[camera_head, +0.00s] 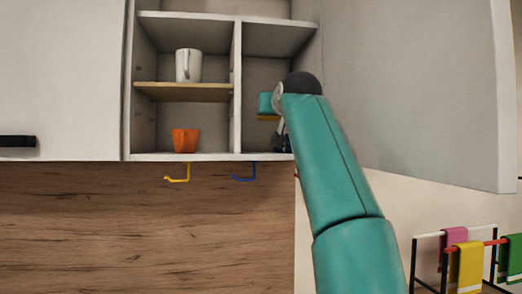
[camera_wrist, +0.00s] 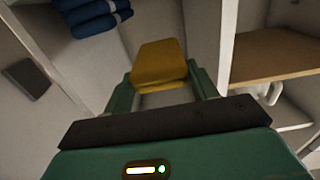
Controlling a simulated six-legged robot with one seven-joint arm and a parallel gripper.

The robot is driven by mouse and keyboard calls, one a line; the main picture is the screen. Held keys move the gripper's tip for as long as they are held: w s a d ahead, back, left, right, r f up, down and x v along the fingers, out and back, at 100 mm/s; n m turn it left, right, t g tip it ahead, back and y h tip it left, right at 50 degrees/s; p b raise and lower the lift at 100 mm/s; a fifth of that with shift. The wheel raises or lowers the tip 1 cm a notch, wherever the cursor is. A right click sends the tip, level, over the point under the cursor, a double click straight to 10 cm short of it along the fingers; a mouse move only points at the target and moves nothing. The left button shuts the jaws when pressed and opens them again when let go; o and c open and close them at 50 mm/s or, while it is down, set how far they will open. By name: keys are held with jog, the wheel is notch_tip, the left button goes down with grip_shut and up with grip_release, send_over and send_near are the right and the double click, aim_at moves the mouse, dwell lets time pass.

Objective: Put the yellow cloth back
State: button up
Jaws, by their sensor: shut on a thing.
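My gripper (camera_wrist: 160,85) is shut on a folded yellow cloth (camera_wrist: 158,62), which sits between its two green fingers in the wrist view. In the head view my gripper (camera_head: 267,105) is inside the right-hand compartment of the open wall cupboard (camera_head: 237,90), and a strip of the yellow cloth (camera_head: 267,118) shows under it. The cloth is held above the compartment floor. A stack of folded dark blue cloth (camera_wrist: 92,15) lies in the same compartment; in the head view the blue cloth (camera_head: 283,144) is low at the right, partly hidden by my arm.
A white mug (camera_head: 188,66) stands on the wooden shelf (camera_head: 182,92) left of the divider. An orange cup (camera_head: 185,140) stands below it. The open door (camera_head: 420,85) is at right. Yellow (camera_head: 180,178) and blue (camera_head: 245,177) hooks hang underneath. A rack holds another yellow cloth (camera_head: 467,262).

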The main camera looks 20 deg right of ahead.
aim_at(268, 118)
jog(key=shift+w+a+f, duration=0.15)
jog(key=shift+w+a, duration=0.05)
jog(key=shift+w, duration=0.2)
jog(key=shift+w+d+f, duration=0.1)
jog(key=shift+w+f, duration=0.2)
jog(key=shift+w, duration=0.35)
jog(key=shift+w+f, duration=0.2)
jog(key=shift+w, duration=0.15)
jog(key=shift+w+a+f, duration=0.1)
jog(key=shift+w+f, duration=0.9)
jog(key=shift+f, duration=0.2)
jog(key=shift+w+a+f, duration=0.1)
jog(key=shift+w+f, duration=0.9)
jog(key=shift+f, duration=0.15)
jog(key=f, duration=0.1)
jog(key=w+f, duration=0.1)
jog(key=shift+w+f, duration=0.1)
jog(key=shift+f, duration=0.2)
jog(key=shift+s+f, duration=0.3)
jog(key=shift+f, duration=0.15)
jog(key=shift+w+f, duration=0.15)
jog(key=shift+w, duration=0.05)
jog(key=o, duration=1)
